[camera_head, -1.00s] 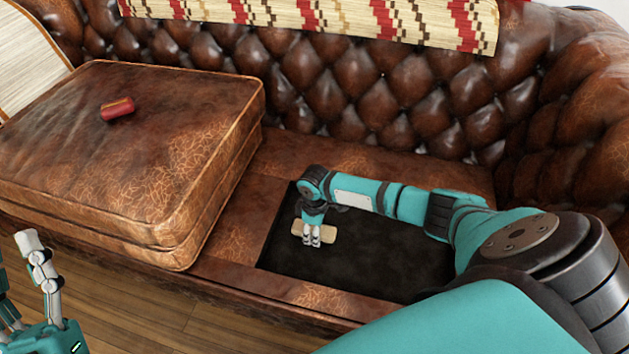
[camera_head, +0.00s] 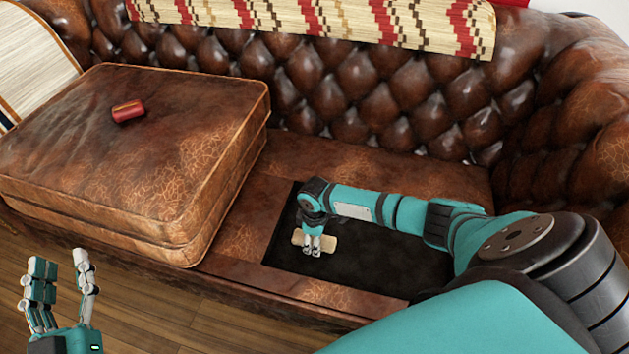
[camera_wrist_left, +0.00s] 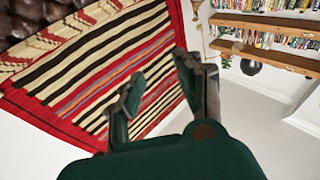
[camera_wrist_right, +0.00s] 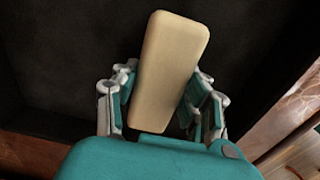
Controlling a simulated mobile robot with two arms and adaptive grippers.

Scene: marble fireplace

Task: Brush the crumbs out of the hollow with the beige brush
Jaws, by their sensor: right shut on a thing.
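The beige brush (camera_head: 328,244) is in my right gripper (camera_head: 312,250), inside the dark hollow (camera_head: 385,262) of the sofa seat, towards its left end. In the right wrist view the brush (camera_wrist_right: 170,70) is a plain beige block between the fingers of my right gripper (camera_wrist_right: 165,100), which are shut on it. I cannot make out any crumbs on the dark floor of the hollow. My left gripper (camera_head: 62,275) is raised in front of the sofa at the lower left. Its fingers are apart and empty, as the left wrist view (camera_wrist_left: 160,90) also shows.
A thick brown leather cushion (camera_head: 150,150) lies on the seat left of the hollow, with a small red object (camera_head: 128,111) on top. The tufted backrest (camera_head: 350,85) carries a striped blanket (camera_head: 330,20). The sofa's front rail (camera_head: 290,295) borders the hollow; wooden floor lies before it.

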